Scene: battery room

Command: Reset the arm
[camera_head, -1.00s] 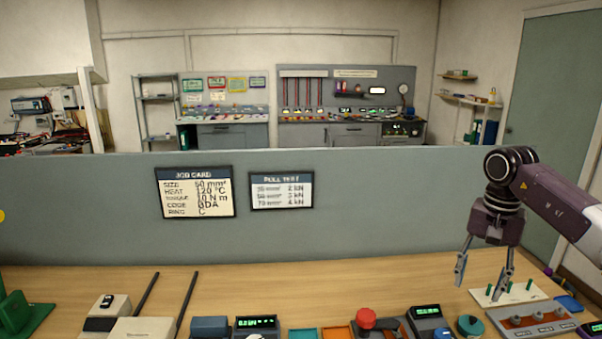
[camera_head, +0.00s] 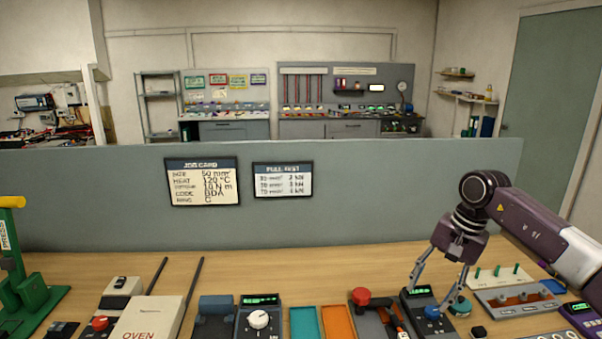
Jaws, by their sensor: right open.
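My right arm comes in from the right over the wooden bench. Its gripper (camera_head: 435,291) points down with its two thin fingers apart. The fingers hang in front of a small device with a green display and a blue knob (camera_head: 432,313). Nothing shows between the fingers, and I cannot tell whether the tips touch the device. My left gripper is not in view.
On the bench (camera_head: 330,272) stand a green press (camera_head: 28,292), an oven (camera_head: 150,318), a dial unit (camera_head: 258,319), teal (camera_head: 303,323) and orange (camera_head: 338,322) trays, a red-knobbed tool (camera_head: 361,297) and a pegged board (camera_head: 500,275). A grey panel (camera_head: 400,200) closes the back.

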